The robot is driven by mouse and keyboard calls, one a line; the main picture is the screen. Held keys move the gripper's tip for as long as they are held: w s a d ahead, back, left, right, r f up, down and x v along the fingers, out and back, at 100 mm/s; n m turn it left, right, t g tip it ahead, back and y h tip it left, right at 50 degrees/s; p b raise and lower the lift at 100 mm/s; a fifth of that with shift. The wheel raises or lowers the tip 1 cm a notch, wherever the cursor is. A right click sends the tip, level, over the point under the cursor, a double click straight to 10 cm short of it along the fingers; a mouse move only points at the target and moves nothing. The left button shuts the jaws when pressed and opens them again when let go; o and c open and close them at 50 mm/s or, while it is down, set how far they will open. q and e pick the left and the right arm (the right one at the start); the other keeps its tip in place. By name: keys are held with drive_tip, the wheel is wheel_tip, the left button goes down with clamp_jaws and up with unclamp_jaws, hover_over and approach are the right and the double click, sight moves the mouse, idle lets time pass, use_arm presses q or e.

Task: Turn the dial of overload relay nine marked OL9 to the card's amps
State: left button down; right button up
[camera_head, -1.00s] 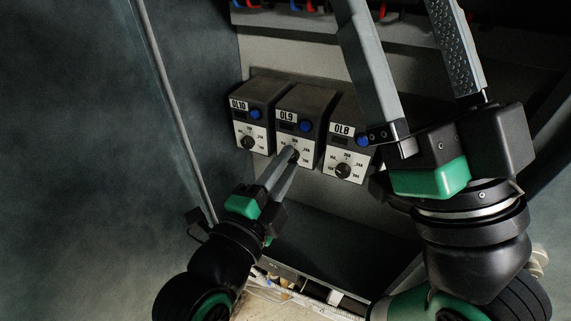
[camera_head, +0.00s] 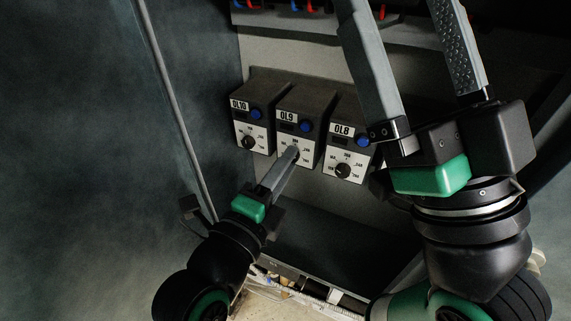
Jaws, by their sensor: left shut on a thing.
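The overload relay OL9 (camera_head: 303,113) is the middle one of three grey boxes with white faces, each with a blue button and a black dial. My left gripper (camera_head: 291,153) comes up from below and its fingers are shut on the OL9 dial. The fingers hide most of that dial, so its pointer cannot be read. My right gripper (camera_head: 410,45) is large in the foreground at right, with its two fingers spread apart and nothing seen between them. The amps card is not readable in this view.
Relay OL10 (camera_head: 253,121) stands left of OL9 and relay OL8 (camera_head: 345,150) stands right, both close beside it. A cabinet side wall (camera_head: 200,90) rises at left. Red and blue parts line the top edge. A tray of small items (camera_head: 310,296) lies below.

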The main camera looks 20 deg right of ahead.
use_arm(q)
drive_tip(key=c, duration=0.7)
unclamp_jaws()
drive_tip(key=shift+o, duration=0.2)
drive_tip(key=p+v, duration=0.9)
drive_tip(key=v, duration=0.2)
drive_tip(key=shift+s+a+p, duration=0.15)
drive_tip(key=shift+a+p, duration=0.1)
drive_tip(key=shift+p, duration=0.1)
drive_tip(key=shift+f, duration=0.1)
